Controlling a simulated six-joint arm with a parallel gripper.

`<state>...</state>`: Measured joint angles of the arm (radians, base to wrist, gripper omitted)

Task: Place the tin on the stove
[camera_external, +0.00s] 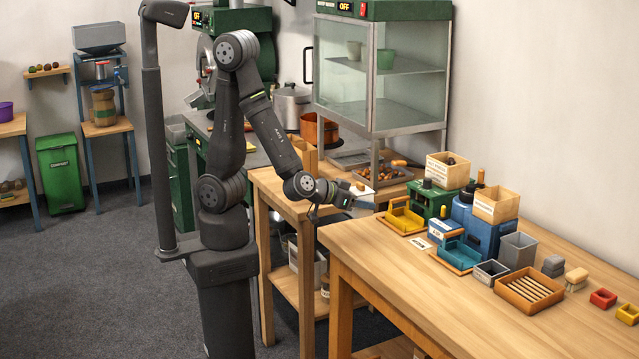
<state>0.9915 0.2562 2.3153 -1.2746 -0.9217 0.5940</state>
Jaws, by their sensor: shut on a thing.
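My gripper (347,199) is at the end of my arm, over the gap between the rear wooden table and the front workbench. It is shut on a small pale grey thing (363,204) that juts to the right at its fingertips. This thing is too small and too covered to tell whether it is the tin. A lidded steel pot (292,104) and a copper-coloured pot (321,130) stand at the back, behind my arm. The stove cannot be clearly made out; my arm hides part of that area.
The front workbench (430,295) has a clear left and front part. Yellow (404,217) and blue (460,254) trays, wooden boxes and a slatted tray (528,290) fill its rear. A glass cabinet (345,85) stands behind a chestnut tray (377,176). A green bin (60,173) stands far left.

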